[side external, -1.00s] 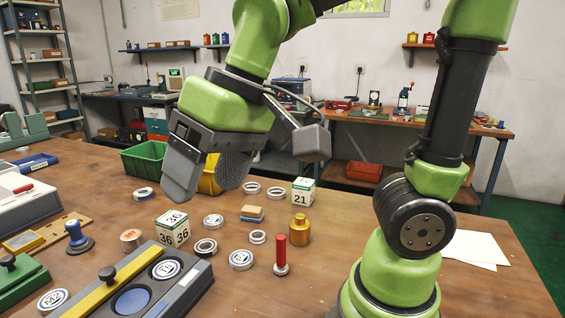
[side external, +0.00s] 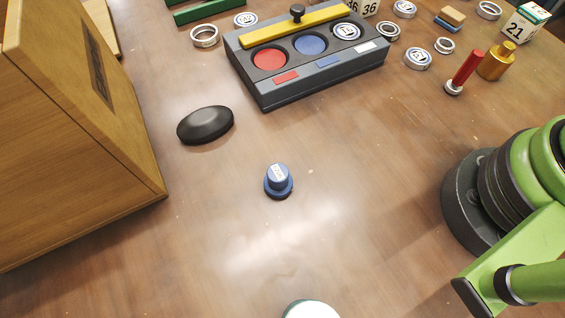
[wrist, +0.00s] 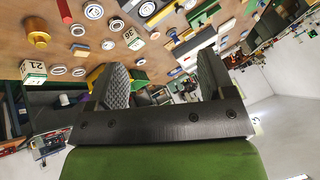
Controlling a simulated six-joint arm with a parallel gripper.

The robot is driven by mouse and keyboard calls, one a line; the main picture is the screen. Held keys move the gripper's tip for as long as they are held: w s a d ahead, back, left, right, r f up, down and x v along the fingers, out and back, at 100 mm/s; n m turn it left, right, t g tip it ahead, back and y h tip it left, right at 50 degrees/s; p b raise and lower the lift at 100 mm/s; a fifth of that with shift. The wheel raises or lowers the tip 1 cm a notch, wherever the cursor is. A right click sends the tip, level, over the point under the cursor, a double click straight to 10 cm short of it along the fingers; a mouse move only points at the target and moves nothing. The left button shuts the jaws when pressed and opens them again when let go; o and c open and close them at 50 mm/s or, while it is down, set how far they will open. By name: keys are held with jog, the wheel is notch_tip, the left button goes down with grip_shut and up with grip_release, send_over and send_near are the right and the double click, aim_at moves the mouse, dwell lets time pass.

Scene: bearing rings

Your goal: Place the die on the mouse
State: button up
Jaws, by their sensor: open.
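A black, smooth oval mouse (side external: 205,124) lies on the table at left centre in the side view, clear of the gripper. Two white cubes with green tops and printed numbers show: one marked 36 (side external: 370,7) is cut off at the top edge, and one marked 21 (side external: 522,24) stands at top right. I cannot tell whether either is the die. In the wrist view the 36 cube (wrist: 132,40) and the 21 cube (wrist: 34,73) lie beyond the fingers. My gripper (wrist: 163,78) is open with nothing between its fingers; the side view does not show it.
A big wooden box (side external: 75,150) stands left of the mouse. A grey sorting tray (side external: 310,85) with round wells lies behind it. A blue knob-like piece (side external: 278,182) stands front centre. Rings, a red pin (side external: 467,68) and a brass weight (side external: 495,62) crowd the back right. The front table is mostly clear.

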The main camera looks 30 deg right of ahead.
jog(key=w+a+f+g, duration=0.1)
jog(key=w+a+g, duration=0.1)
jog(key=w+a, duration=0.3)
jog(key=g+h, duration=0.3)
jog(key=g, duration=0.1)
send_over(278, 172)
jog(key=a, duration=0.1)
jog(key=f, duration=2)
jog(key=shift+s+f, duration=0.25)
jog(key=shift+s, duration=0.1)
jog(key=f, duration=0.3)
jog(key=shift+w+f, duration=0.2)
jog(key=shift+f, duration=0.1)
jog(key=shift+w+d+f, duration=0.1)
jog(key=shift+d+f, duration=0.1)
jog(key=shift+f, duration=0.8)
jog(key=shift+w+d+f, duration=0.1)
jog(key=shift+d+f, duration=0.05)
jog(key=shift+f, duration=0.85)
jog(key=shift+w+d+f, duration=0.1)
jog(key=shift+d+f, duration=0.1)
jog(key=shift+f, duration=0.8)
jog(key=shift+t, duration=0.3)
jog(key=c, duration=1.1)
jog(key=shift+c, duration=0.2)
jog(key=shift+r, duration=0.15)
